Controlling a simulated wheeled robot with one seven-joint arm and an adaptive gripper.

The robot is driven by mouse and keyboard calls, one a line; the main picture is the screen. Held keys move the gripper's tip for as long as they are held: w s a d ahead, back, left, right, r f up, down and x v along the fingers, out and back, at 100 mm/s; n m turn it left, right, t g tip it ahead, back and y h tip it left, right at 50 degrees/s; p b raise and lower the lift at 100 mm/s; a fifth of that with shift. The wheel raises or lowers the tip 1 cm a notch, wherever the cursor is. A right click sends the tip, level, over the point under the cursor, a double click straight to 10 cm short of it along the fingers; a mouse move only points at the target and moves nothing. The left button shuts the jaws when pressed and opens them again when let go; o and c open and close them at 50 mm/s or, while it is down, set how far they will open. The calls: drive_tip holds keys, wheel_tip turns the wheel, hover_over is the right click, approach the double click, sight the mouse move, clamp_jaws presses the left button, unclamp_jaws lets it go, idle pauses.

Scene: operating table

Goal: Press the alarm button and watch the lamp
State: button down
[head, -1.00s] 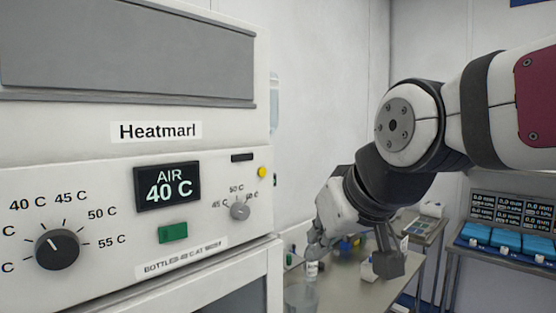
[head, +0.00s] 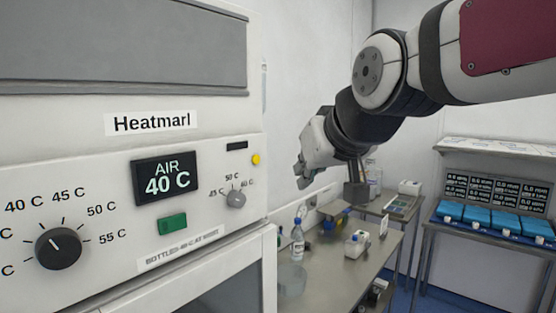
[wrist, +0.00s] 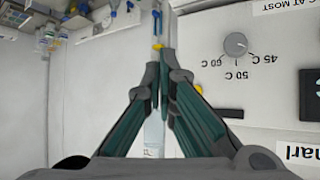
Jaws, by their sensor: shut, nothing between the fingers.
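The warming cabinet's panel (head: 100,180) fills the left of the head view. A small round yellow button or lamp (head: 256,159) sits at its right edge, beside a dark narrow bar (head: 237,146). I cannot tell which is the alarm button and which the lamp. A green rectangular switch (head: 172,224) is lower on the panel. My gripper (head: 301,177) is shut and empty, right of the panel and apart from it. In the wrist view the panel appears upside down; my closed fingertips (wrist: 161,75) are left of the yellow piece (wrist: 198,88).
A display reads AIR 40 C (head: 165,176). A large black dial (head: 58,249) and a small grey dial (head: 236,199) are on the panel. A steel table (head: 345,275) with bottles stands below my gripper. Blue bins (head: 490,220) stand at the right.

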drive_tip(key=w+a, duration=0.4)
drive_tip(key=a, duration=0.2)
drive_tip(key=shift+w+a, duration=0.15)
drive_tip(key=shift+w, duration=0.25)
idle(1.2)
drive_tip(key=shift+w+a, duration=0.25)
drive_tip(key=shift+a, duration=0.05)
drive_tip(key=shift+w+a, duration=0.25)
drive_tip(key=shift+a, duration=0.05)
idle(0.8)
idle(0.3)
drive_tip(key=shift+s+d, duration=0.5)
drive_tip(key=shift+d, duration=0.1)
drive_tip(key=shift+s+d+p, duration=0.3)
drive_tip(key=shift+s+d, duration=0.5)
drive_tip(key=shift+d, duration=0.2)
drive_tip(key=shift+s+d+p, duration=0.25)
drive_tip(key=shift+s+d, duration=0.5)
drive_tip(key=shift+d, duration=0.25)
